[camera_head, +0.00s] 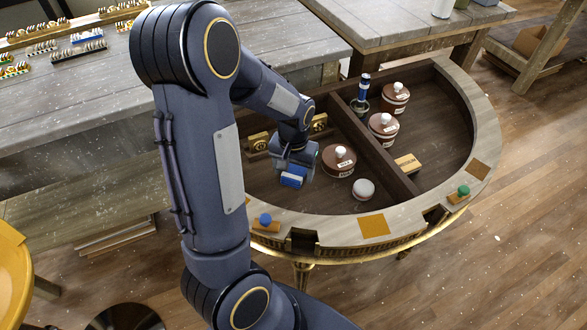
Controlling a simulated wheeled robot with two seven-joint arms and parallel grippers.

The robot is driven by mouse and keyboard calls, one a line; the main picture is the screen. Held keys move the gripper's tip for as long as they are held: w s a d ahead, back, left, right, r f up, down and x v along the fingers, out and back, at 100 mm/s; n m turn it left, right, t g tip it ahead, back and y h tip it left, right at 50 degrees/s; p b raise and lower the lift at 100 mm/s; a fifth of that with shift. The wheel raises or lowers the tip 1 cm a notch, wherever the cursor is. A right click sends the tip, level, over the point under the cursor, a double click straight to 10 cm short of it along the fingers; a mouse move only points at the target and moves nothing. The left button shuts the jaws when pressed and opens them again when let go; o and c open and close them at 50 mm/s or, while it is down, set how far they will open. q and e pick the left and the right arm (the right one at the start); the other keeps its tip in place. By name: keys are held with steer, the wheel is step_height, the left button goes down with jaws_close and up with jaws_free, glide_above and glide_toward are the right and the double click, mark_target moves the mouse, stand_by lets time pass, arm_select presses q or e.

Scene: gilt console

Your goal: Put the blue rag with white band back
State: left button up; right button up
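The blue rag with a white band (293,177) is a small bright blue bundle with a pale stripe. It shows in the left compartment of the half-round gilt console (335,228), towards the front left. My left gripper (294,167) points down into this compartment, right at the rag. The rag appears at its fingertips, but the fingers' grip and any gap beneath the rag are hard to make out. My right gripper is out of view.
Near the gripper are a brown lidded jar (338,161), a small white-topped pot (364,189) and gold-fronted blocks (259,141). A divider (380,160) separates the right compartment, which has open floor. More jars (383,127) and a blue-capped bottle (363,88) stand by the divider.

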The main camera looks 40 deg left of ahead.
mark_target(294, 173)
arm_select(q)
steer(key=shift+r, duration=0.2)
step_height(294, 173, up, 12)
steer(key=p, duration=0.2)
steer(key=s+d+r+m+t+h, duration=0.1)
steer(key=s+d+r+t+h, duration=0.1)
steer(key=s+d, duration=0.4)
steer(key=s+d+r+m+t+h, duration=0.1)
steer(key=s+d+r+t, duration=0.1)
steer(key=s+d, duration=0.4)
steer(key=s+t, duration=0.1)
steer(key=s, duration=0.2)
steer(key=shift+r+t+h, duration=0.3)
steer(key=shift+r+h, duration=0.05)
steer(key=shift+h, duration=0.05)
step_height(294, 173, up, 5)
steer(key=p, duration=0.4)
steer(key=shift+f+p, duration=0.15)
steer(key=shift+p, duration=0.25)
